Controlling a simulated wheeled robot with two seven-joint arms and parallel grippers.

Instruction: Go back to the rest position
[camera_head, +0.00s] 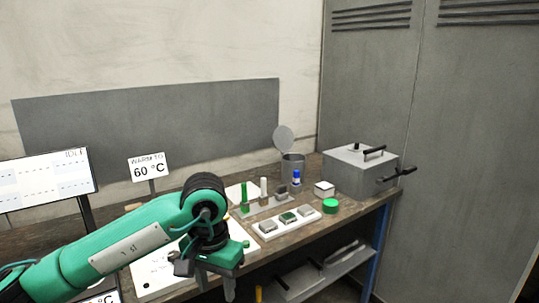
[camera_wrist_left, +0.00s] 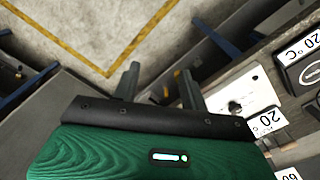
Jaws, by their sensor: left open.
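My left arm is green and black and comes in from the left in the head view. Its gripper (camera_head: 216,284) hangs over the front part of the workbench (camera_head: 295,237), near the bench's front edge. In the left wrist view the two fingers of the gripper (camera_wrist_left: 158,88) stand apart with nothing between them. The floor and the bench edge show beyond them. My right gripper is in neither view.
A white tray (camera_head: 262,237) with several small blocks, a green round lid (camera_head: 330,206), a can with a raised lid (camera_head: 292,166) and a grey box with black handles (camera_head: 358,180) stand on the bench. A sign (camera_head: 149,167) reads 60 °C. Grey lockers (camera_head: 375,90) stand behind.

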